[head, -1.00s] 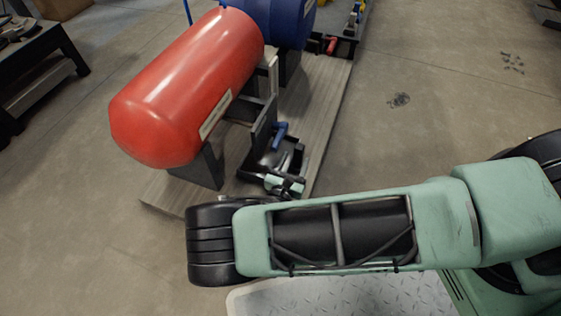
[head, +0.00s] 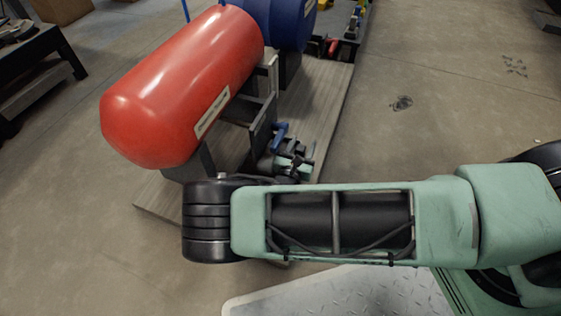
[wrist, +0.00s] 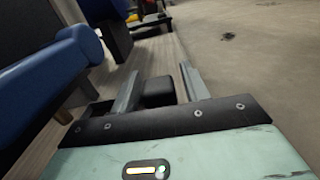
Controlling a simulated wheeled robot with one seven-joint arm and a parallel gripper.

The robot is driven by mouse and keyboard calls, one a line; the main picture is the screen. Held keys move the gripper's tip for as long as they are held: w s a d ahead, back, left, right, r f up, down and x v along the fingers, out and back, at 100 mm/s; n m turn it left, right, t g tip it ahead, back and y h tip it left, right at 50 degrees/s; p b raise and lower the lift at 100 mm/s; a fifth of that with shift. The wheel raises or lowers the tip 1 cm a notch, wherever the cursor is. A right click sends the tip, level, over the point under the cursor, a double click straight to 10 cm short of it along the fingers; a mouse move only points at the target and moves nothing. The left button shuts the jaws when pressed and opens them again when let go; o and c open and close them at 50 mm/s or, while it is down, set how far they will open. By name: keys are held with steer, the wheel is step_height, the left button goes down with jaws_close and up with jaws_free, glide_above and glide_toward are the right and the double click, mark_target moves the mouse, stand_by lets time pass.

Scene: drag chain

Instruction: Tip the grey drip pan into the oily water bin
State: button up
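My gripper (wrist: 160,75) shows in the wrist view with its two grey fingers apart. A dark block (wrist: 158,92) lies in the gap between them, and I cannot tell whether it is touched or what it is. In the head view my gripper (head: 288,163) is small and partly hidden behind my forearm, low beside the red tank's stand. A blue valve handle (head: 280,132) is just beyond it; a large blue handle-like part (wrist: 50,80) fills the left of the wrist view. I cannot make out the grey drip pan or the oily water bin for sure.
A red tank (head: 180,90) and a blue tank (head: 282,22) stand on a grey wooden platform (head: 325,95). Small coloured items (head: 330,47) lie at its far end. A dark bench (head: 35,70) is at far left. Concrete floor to the right (head: 440,110) is clear.

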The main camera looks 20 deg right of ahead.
jaws_close()
